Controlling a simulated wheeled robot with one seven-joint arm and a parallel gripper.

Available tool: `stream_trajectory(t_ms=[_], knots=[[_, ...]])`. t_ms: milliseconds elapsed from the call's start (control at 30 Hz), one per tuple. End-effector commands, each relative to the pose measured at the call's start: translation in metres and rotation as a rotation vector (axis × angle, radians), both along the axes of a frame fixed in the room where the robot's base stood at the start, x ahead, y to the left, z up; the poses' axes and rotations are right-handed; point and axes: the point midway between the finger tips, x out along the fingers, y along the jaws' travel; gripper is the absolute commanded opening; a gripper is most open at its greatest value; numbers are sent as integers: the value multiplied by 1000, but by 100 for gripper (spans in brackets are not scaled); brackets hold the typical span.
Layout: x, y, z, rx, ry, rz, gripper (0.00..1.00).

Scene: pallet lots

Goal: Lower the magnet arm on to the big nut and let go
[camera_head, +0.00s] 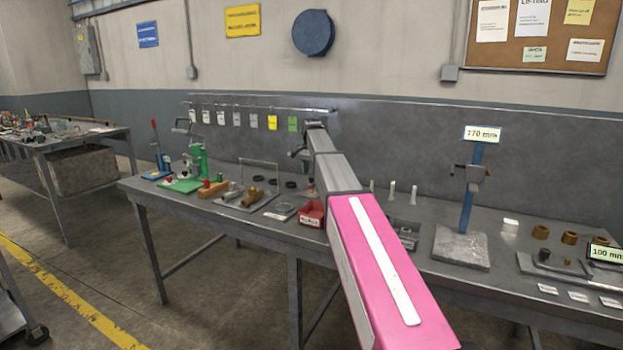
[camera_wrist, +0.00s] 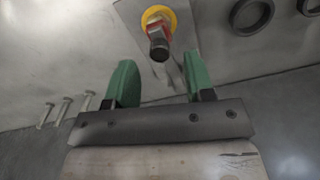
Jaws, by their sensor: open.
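In the wrist view my gripper (camera_wrist: 160,85) has two green fingers spread wide apart, with nothing held between them. Just beyond the fingertips stands an upright piece with a dark round end (camera_wrist: 159,50), a red part and a yellow disc (camera_wrist: 170,17) around it, on or above a grey metal plate (camera_wrist: 130,14). I cannot tell for sure whether this piece is the magnet arm, and no big nut can be clearly made out. In the head view my arm reaches over the bench, and the fingers cannot be made out there.
Two dark rings (camera_wrist: 251,14) lie to the right in the wrist view, with pale pegs (camera_wrist: 46,115) to the left. On the bench (camera_head: 225,221) are a red bin (camera_head: 312,214), a green press (camera_head: 198,160) and a blue stand (camera_head: 468,195) on a stone base.

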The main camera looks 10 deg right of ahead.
Motion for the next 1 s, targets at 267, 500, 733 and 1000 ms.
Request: stream_trajectory(t_ms=[267, 500, 733, 1000], knots=[[0, 0, -29, 0, 0, 0, 48], [0, 0, -32, 0, 0, 0, 48], [0, 0, -32, 0, 0, 0, 9], [10, 0, -30, 10, 13, -1, 0]])
